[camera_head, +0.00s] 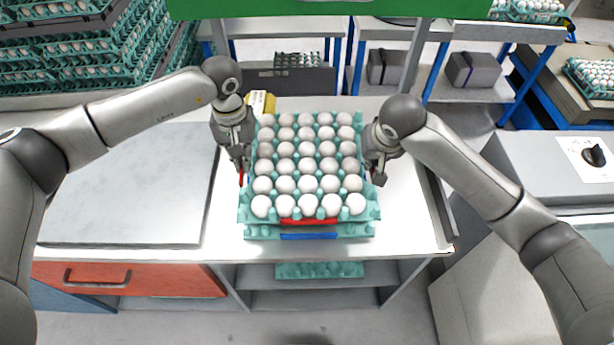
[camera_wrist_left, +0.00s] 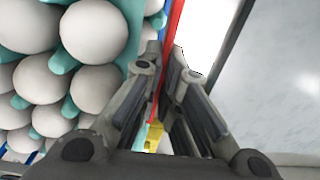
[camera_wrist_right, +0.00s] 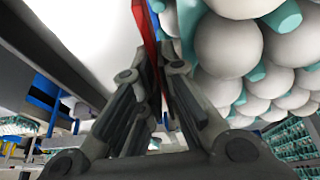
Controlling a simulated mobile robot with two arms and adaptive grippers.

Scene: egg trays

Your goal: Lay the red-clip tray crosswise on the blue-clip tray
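The red-clip tray (camera_head: 246,213) is teal, full of white eggs, with a red clip (camera_head: 308,221) on its front edge. The blue-clip tray (camera_head: 258,232) is directly beneath it, mostly hidden, with a blue clip (camera_head: 308,236) in front. The two trays look roughly lined up; I cannot tell whether they touch. My left gripper (camera_head: 242,166) is at the upper tray's left side, its fingers closed around a red strip (camera_wrist_left: 171,30). My right gripper (camera_head: 377,177) is at the right side, its fingers closed around another red strip (camera_wrist_right: 147,40).
A bare grey metal plate (camera_head: 130,195) covers the table's left part. A yellow object (camera_head: 262,103) stands behind the trays. Another teal tray (camera_head: 318,269) lies on the shelf below. A grey machine with a black knob (camera_head: 594,155) stands to the right.

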